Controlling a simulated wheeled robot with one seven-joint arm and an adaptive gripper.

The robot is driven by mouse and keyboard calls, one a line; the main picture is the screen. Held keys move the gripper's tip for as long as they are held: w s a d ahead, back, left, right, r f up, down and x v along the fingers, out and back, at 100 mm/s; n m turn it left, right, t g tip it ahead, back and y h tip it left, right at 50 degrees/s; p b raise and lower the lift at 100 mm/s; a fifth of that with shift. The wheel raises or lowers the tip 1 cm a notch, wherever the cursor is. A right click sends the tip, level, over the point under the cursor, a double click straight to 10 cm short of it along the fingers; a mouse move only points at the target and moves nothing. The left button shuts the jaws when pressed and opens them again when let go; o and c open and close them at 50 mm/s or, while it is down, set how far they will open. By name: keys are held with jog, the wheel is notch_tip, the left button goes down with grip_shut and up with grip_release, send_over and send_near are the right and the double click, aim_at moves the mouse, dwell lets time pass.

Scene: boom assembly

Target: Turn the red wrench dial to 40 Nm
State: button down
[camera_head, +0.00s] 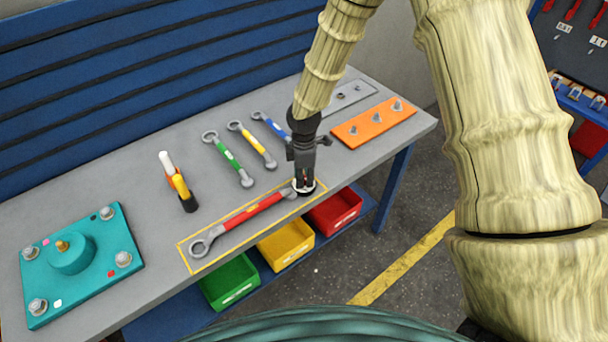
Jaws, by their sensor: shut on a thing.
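The red wrench (252,213) lies inside a yellow outlined rectangle on the grey bench. Its open ring end (203,245) points to the lower left. My gripper (304,186) reaches down from above at the wrench's right end. It is shut on the round dial (302,190) there, of which only a pale rim shows around the fingers. The dial's markings are hidden or too small to read, so I cannot tell its setting.
Green (228,160), yellow (252,145) and blue (270,126) wrenches lie behind. Coloured bins (286,246) sit below the front edge.

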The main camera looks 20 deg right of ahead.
jog(key=shift+n, duration=1.3)
jog(key=shift+p, duration=0.3)
jog(key=c, duration=1.2)
grip_release()
jog(key=shift+r, duration=0.1)
notch_tip(320, 180, up, 12)
jog(key=shift+f, duration=0.1)
jog(key=shift+f, duration=0.1)
